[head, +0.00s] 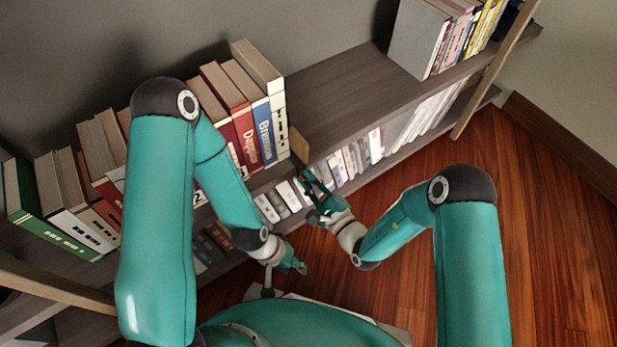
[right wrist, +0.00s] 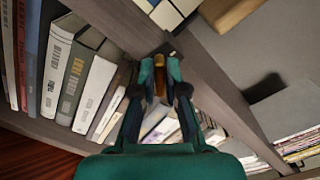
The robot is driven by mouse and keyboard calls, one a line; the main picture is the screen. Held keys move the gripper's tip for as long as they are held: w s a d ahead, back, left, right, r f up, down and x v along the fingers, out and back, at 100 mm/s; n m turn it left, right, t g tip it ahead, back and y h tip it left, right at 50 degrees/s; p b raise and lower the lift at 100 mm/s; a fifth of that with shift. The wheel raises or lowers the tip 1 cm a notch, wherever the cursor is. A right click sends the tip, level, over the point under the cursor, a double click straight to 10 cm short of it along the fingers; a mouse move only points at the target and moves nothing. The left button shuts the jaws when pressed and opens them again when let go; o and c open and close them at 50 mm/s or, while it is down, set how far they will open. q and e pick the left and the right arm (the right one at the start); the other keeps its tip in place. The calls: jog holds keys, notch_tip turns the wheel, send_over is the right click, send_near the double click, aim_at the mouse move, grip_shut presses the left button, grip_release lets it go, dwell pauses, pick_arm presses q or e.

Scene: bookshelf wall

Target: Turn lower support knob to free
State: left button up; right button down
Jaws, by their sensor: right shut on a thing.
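The knob is a small brass-coloured piece (right wrist: 159,72) between my right fingertips in the right wrist view, at the front edge of a shelf board. My right gripper (right wrist: 160,68) is shut on it. The fingers cover its sides, so its turn position cannot be read. In the head view my right gripper (head: 314,190) is at the bookshelf's front edge, below the upper board, and the knob cannot be made out there. My left gripper (head: 298,266) hangs lower, apart from the shelf and near my base. Its fingers are too small to judge.
Upright books (right wrist: 75,75) stand close to the left of my right gripper. A wooden block (head: 299,146) stands on the upper shelf beside a row of large books (head: 244,110). The shelf board (head: 340,95) right of it is bare. Open wood floor (head: 550,215) lies to the right.

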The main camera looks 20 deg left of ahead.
jog(key=shift+s+f+n+p, duration=0.15)
jog(key=shift+n+p, duration=0.25)
jog(key=shift+n, duration=1.7)
jog(key=shift+s+f+n+p, duration=0.15)
jog(key=shift+n+p, duration=0.2)
jog(key=shift+n, duration=1.75)
jog(key=shift+w, duration=0.1)
jog(key=c, duration=1.3)
grip_release()
jog(key=shift+o, duration=0.3)
jog(key=v, duration=1.2)
